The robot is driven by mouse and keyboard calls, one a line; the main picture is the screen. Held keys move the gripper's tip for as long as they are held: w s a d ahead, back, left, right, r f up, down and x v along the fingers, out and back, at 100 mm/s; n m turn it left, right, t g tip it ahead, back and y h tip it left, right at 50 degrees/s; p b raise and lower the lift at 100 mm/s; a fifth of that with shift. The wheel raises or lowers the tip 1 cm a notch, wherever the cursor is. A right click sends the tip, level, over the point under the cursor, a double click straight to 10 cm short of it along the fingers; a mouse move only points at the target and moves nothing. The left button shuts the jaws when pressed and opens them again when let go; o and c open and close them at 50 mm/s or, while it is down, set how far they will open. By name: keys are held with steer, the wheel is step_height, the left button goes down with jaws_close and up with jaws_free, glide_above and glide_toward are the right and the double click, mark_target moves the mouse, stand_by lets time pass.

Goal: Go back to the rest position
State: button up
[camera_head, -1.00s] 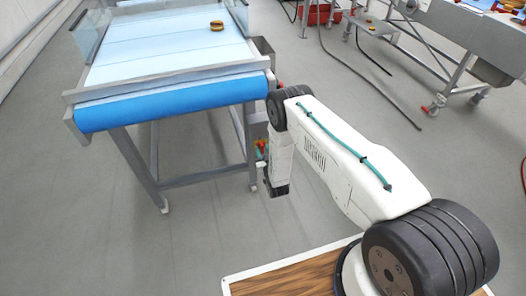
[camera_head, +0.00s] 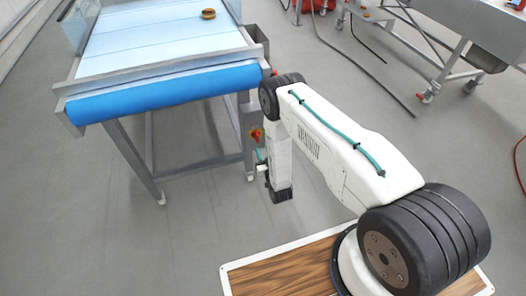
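My arm reaches out over the floor from the lower right, and its last part hangs down in front of the conveyor table's right leg. My gripper (camera_head: 281,194) is the dark end of that part, seen small and from above. Its fingers cannot be made out, so I cannot tell whether it is open or shut. No held thing shows at it. A filled round (camera_head: 208,14), brown with a darker middle, lies on the conveyor belt (camera_head: 150,48) near its far right side, well away from my gripper.
The conveyor has a blue front roller (camera_head: 165,92) and grey metal legs. A red and yellow switch (camera_head: 256,134) sits by its right leg. A steel machine on wheels (camera_head: 450,50) stands at the upper right, with a dark hose on the floor. The grey floor between is clear.

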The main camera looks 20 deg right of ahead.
steer(key=s+f+g, duration=0.5)
steer(key=f+g, duration=0.3)
steer(key=f, duration=0.1)
steer(key=s+r+g, duration=0.4)
steer(key=r, duration=0.9)
steer(key=s+d+r+g, duration=0.1)
steer(key=s+r+g, duration=0.25)
steer(key=r, duration=0.85)
steer(key=s+r+g, duration=0.4)
steer(key=r, duration=0.9)
steer(key=s+d+r+t, duration=0.1)
steer(key=s+r, duration=1.1)
steer(key=r, duration=0.2)
steer(key=s+d+r+t, duration=0.1)
steer(key=s+r+t, duration=0.1)
steer(key=s+r, duration=1)
step_height(320, 180, up, 3)
steer(key=shift+d+f, duration=0.15)
steer(key=shift+f, duration=0.05)
